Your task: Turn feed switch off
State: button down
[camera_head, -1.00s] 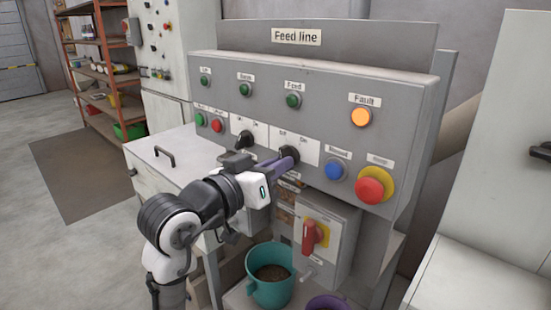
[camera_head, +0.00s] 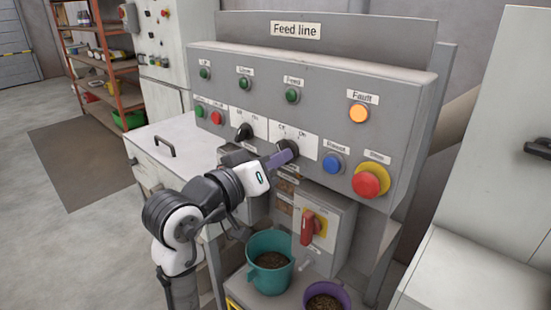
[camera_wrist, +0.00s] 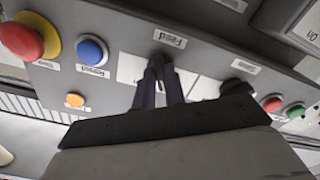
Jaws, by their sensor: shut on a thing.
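The feed switch (camera_head: 288,146) is a dark rotary knob on a white plate marked Off at left and On at right. It sits under the green Feed lamp on the grey Feed line panel (camera_head: 330,75). My gripper (camera_head: 281,157) reaches it from the lower left, with its purple-grey fingers shut on the knob. In the wrist view my gripper (camera_wrist: 160,80) has its two fingers on either side of the dark knob (camera_wrist: 158,62), near the Feed label. The fingers cover much of the knob, so I cannot tell which way it points.
A second black knob (camera_head: 243,132) is to the left. A blue button (camera_head: 333,164) and a red mushroom button (camera_head: 368,182) are close on the right. The orange Fault lamp (camera_head: 359,113) is above. A red-handled switch box (camera_head: 322,232) and a teal bucket (camera_head: 269,268) are below.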

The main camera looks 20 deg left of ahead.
jog(key=c, duration=1.5)
grip_release()
jog(key=shift+o, duration=0.2)
jog(key=b+v, duration=0.3)
jog(key=v, duration=1)
jog(key=shift+s, duration=0.4)
jog(key=shift+a, duration=0.1)
